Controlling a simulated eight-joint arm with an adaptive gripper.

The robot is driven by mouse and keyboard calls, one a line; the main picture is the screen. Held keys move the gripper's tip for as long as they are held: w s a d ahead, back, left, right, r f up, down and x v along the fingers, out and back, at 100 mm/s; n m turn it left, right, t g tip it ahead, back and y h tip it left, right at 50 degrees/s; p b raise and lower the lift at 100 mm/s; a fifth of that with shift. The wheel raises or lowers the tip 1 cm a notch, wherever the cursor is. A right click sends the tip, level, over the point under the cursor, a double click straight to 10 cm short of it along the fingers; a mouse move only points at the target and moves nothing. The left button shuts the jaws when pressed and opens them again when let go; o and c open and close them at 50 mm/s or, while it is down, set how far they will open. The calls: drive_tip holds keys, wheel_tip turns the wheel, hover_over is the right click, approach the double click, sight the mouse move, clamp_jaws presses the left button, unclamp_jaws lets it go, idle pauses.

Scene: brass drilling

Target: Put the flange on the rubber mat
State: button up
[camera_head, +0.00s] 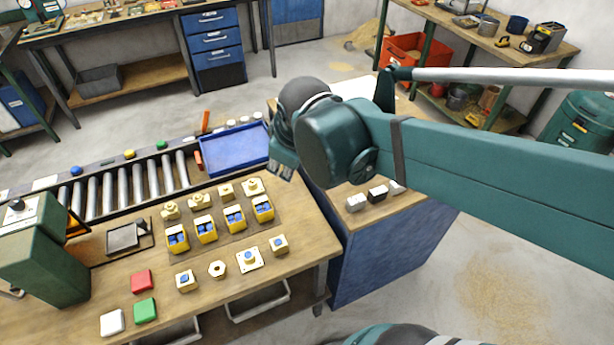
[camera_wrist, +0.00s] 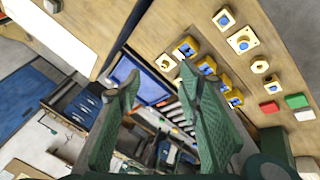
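A square brass-coloured plate with a round boss and blue centre, which looks like the flange (camera_head: 249,261), lies on the front right of the workbench. It also shows in the wrist view (camera_wrist: 242,41). My gripper (camera_head: 283,165) is above and to the right of the bench's back edge, near the blue tray, well apart from the flange. In the wrist view its two green fingers (camera_wrist: 160,78) are spread with nothing between them. A dark flat pad (camera_head: 127,236) lies beside the green machine at left; I cannot tell whether it is the rubber mat.
Several yellow boxes with blue contents (camera_head: 205,229) and small brass parts stand mid-bench. A hex part (camera_head: 217,270) lies left of the flange. Red (camera_head: 141,281), green and white blocks lie front left. A roller conveyor (camera_head: 125,185) and blue tray (camera_head: 236,148) line the back.

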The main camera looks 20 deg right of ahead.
drive_tip(key=s+d+r+m+t, duration=0.1)
drive_tip(key=s+m, duration=0.7)
drive_tip(key=shift+s+d+y, duration=0.3)
drive_tip(key=shift+d, duration=0.1)
